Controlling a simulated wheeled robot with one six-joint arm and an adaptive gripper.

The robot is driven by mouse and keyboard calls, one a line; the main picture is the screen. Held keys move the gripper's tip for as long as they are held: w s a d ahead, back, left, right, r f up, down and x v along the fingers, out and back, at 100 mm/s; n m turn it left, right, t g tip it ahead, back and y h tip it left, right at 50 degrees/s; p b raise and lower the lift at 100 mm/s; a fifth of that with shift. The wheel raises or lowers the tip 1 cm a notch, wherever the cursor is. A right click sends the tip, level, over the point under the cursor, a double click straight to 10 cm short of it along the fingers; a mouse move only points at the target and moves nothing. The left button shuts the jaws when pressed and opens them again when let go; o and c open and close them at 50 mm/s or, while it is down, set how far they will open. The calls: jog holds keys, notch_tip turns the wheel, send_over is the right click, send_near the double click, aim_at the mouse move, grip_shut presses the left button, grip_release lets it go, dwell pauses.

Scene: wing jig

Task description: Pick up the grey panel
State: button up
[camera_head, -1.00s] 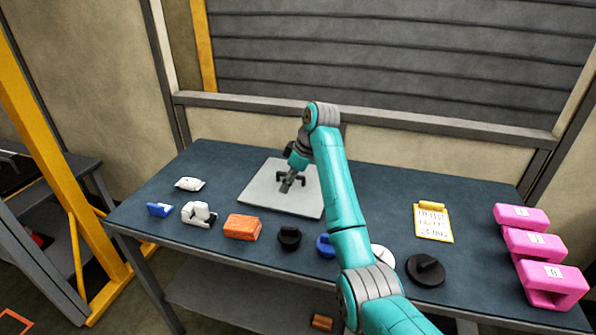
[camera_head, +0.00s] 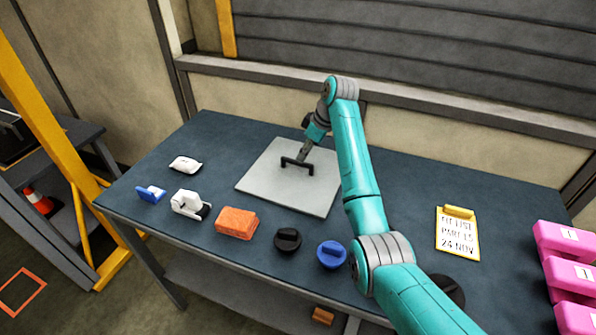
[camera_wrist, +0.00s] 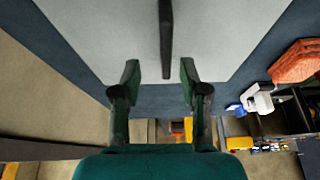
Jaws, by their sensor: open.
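The grey panel (camera_head: 265,188) lies flat on the dark blue bench, with a black bar handle (camera_head: 297,166) standing on its middle. My gripper (camera_head: 303,155) is over the panel, close to the handle's far side in the head view. In the wrist view my gripper (camera_wrist: 160,76) is open, with one finger on each side of the handle's near end. The handle (camera_wrist: 166,35) lies between the finger lines, apart from both fingers. The panel (camera_wrist: 110,35) fills the upper middle there. I cannot tell the exact height of the fingertips.
The wall is behind.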

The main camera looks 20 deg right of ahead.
aim_at(297, 162)
jog(key=shift+a+x, duration=0.2)
jog(key=shift+x, duration=1.25)
jog(key=shift+a+x, duration=0.15)
jog(key=shift+x, duration=1.3)
jog(key=shift+s+r, duration=0.1)
jog(key=shift+s, duration=0.1)
grip_shut()
